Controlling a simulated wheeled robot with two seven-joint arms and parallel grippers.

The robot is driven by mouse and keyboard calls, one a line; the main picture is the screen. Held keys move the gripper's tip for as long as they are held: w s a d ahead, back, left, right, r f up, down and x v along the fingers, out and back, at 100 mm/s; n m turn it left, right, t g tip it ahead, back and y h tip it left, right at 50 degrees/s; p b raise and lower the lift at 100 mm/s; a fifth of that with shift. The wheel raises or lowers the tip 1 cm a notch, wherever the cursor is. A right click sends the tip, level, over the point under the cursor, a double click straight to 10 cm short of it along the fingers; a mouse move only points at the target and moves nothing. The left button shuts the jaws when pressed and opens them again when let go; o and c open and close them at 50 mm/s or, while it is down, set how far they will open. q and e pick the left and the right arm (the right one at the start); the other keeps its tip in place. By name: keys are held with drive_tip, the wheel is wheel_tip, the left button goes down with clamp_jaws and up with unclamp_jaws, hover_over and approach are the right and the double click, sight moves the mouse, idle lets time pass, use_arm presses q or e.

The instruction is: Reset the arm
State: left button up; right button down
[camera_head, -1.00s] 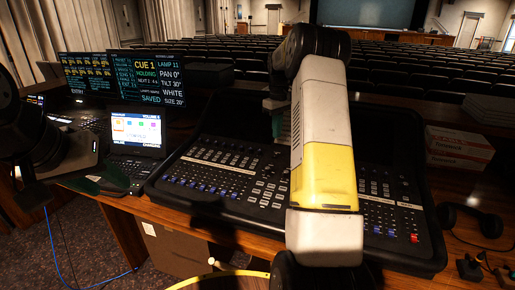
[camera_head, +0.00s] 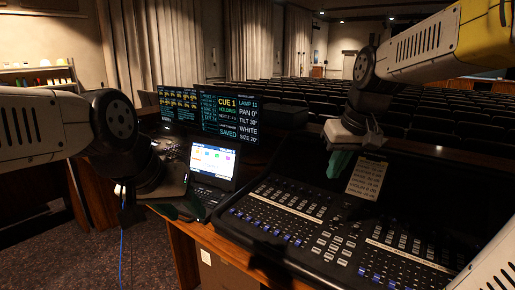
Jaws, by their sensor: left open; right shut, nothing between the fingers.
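My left arm comes in from the left edge. Its gripper (camera_head: 188,207), with dark green fingers, is open and empty beside the laptop (camera_head: 212,162), over the desk's left edge. My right arm comes in from the upper right and bends down. Its gripper (camera_head: 341,161), with green fingers, is shut and empty above the back part of the mixing desk (camera_head: 300,222). The mixing desk is black with rows of faders and buttons. My own arm link covers its lower right corner.
Two dark monitors (camera_head: 232,115) with cue text stand behind the laptop. A printed card (camera_head: 367,178) shows at the back of the mixing desk, just right of my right gripper. Rows of dark seats lie beyond. A shelf (camera_head: 43,82) with small coloured items stands far left.

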drive_tip(key=s+a+f+m+t+y, duration=0.1)
drive_tip(key=s+a+f, duration=0.2)
drive_tip(key=s, duration=0.8)
drive_tip(key=shift+s+a+f+t, duration=0.15)
drive_tip(key=shift+s+a+t, duration=0.25)
drive_tip(key=shift+a, duration=0.1)
